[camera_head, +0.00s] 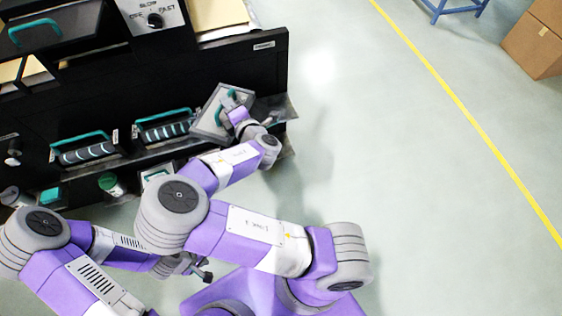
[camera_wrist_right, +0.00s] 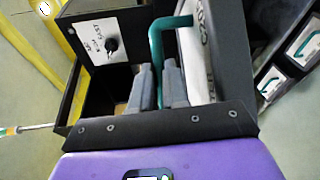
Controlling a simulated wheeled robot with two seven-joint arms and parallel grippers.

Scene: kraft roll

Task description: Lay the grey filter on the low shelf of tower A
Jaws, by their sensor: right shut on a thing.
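The grey filter (camera_head: 205,127) is a flat grey panel with a teal handle, tilted at the right end of the black machine front. My right gripper (camera_head: 236,108) is shut on its teal handle. In the right wrist view the handle (camera_wrist_right: 156,45) stands between my two grey fingers (camera_wrist_right: 158,82), and the pale filter face (camera_wrist_right: 194,55) shows beside them. A dark ledge (camera_head: 277,110) lies just right of the filter; I cannot read whether it belongs to tower A. My left gripper (camera_head: 180,263) is low in the head view, partly hidden by my arms; its opening is unclear.
Two teal-handled units (camera_head: 85,151) (camera_head: 163,130) sit along the machine front. A green-topped jar (camera_head: 110,184) stands below. A dial panel (camera_head: 154,17) is above. The floor (camera_head: 420,170) to the right is clear, with a yellow line and cardboard boxes (camera_head: 535,42) beyond.

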